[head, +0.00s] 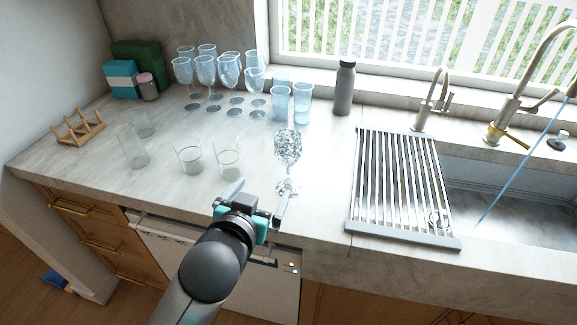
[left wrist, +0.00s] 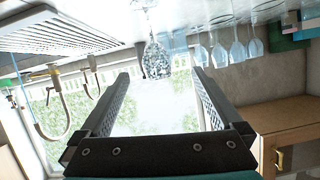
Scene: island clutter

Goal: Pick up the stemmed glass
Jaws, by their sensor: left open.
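The stemmed glass with a patterned, faceted bowl (head: 287,146) stands upright on the counter, apart from the other glasses. My left gripper (head: 259,192) is open and empty, low over the front of the counter, just in front of the glass and slightly to its left. In the left wrist view, which is upside down, the stemmed glass (left wrist: 156,60) shows beyond and between the open fingers (left wrist: 160,74), not touching them as far as I can tell. My right gripper is not in view.
Several plain bluish stemmed glasses (head: 205,70) stand behind left. Clear tumblers (head: 227,158) stand to the left of the gripper. Bluish tumblers (head: 302,104) and a grey bottle (head: 344,88) are behind. A drying rack (head: 402,185) lies right, beside the sink. A wooden rack (head: 78,128) is far left.

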